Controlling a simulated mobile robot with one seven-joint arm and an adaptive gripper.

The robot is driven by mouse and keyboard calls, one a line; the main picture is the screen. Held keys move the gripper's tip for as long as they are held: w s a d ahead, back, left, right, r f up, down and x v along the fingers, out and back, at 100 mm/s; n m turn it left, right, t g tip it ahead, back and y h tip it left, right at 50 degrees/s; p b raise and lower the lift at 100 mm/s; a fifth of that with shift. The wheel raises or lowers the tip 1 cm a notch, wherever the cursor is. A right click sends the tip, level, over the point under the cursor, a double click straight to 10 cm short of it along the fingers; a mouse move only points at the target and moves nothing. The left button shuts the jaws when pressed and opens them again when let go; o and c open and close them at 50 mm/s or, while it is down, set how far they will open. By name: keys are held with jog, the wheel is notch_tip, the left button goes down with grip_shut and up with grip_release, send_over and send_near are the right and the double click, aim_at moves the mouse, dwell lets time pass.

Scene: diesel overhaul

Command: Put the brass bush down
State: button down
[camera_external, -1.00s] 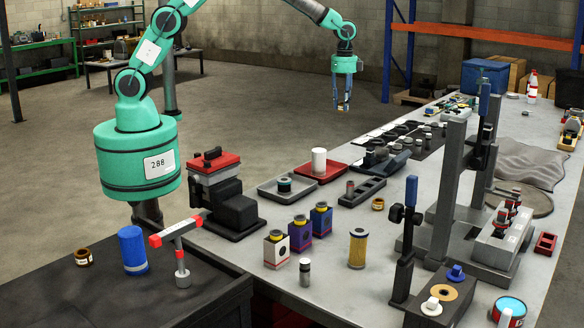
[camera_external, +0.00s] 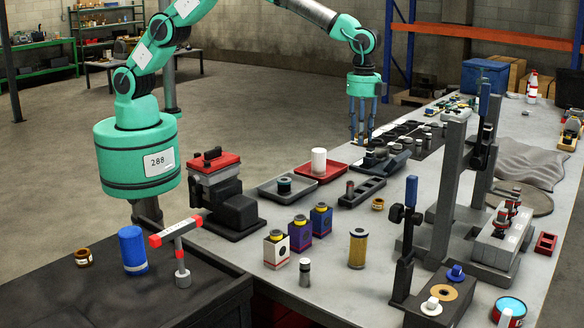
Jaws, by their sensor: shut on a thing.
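My gripper (camera_external: 361,138), with dark blue fingers pointing down, hangs over the far left edge of the long grey workbench (camera_external: 330,238), near the dark mats. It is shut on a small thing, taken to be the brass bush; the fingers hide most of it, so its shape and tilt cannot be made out. Whether it touches the surface below cannot be told.
Several small parts lie on the dark mats (camera_external: 432,150) beside my gripper. A dark slotted tray (camera_external: 346,203), a red tray (camera_external: 330,175) and a brass-coloured ring (camera_external: 378,204) are nearer. A tall press frame (camera_external: 447,185) stands to the right.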

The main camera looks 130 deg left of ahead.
jog(key=w+d+m, duration=0.1)
jog(key=w+d, duration=0.2)
jog(key=d, duration=0.7)
jog(key=w+d+m, duration=0.1)
jog(key=w+d, duration=0.3)
jog(key=d, duration=0.7)
jog(key=m+p, duration=0.2)
jog(key=m, duration=0.5)
send_over(148, 315)
notch_tip(148, 315, down, 6)
jog(key=shift+r, duration=0.1)
jog(key=shift+f, duration=3.15)
